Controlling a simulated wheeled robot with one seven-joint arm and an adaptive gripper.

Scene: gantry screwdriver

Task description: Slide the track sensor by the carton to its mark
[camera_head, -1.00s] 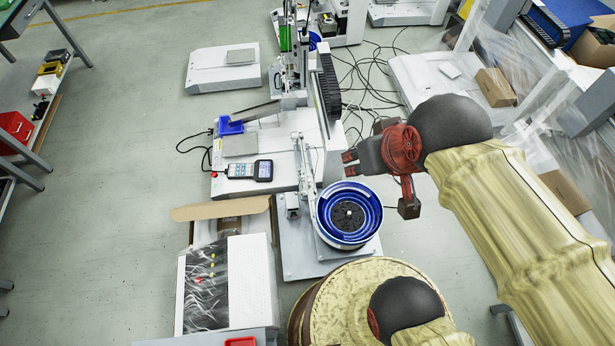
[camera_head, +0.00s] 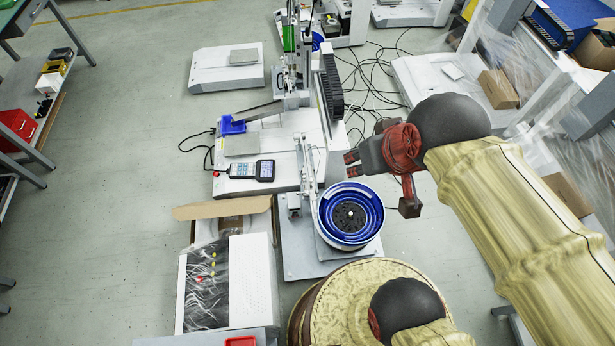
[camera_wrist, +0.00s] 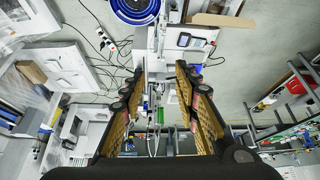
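My gripper (camera_head: 352,163) hangs right of the white gantry machine, above and behind the blue feeder bowl (camera_head: 372,222). In the wrist view my gripper (camera_wrist: 160,72) has its two fingers spread apart with nothing held between them. The open cardboard carton (camera_head: 222,208) stands left of the bowl, with its flaps out. A small grey fitting (camera_head: 293,203) stands on the feeder plate between carton and bowl. It may be the track sensor, but it is too small to tell. I cannot make out its mark.
A white-topped unit (camera_head: 250,280) stands in front of the carton. Black cables (camera_head: 375,85) lie on the floor behind. Open floor (camera_head: 110,220) is at left.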

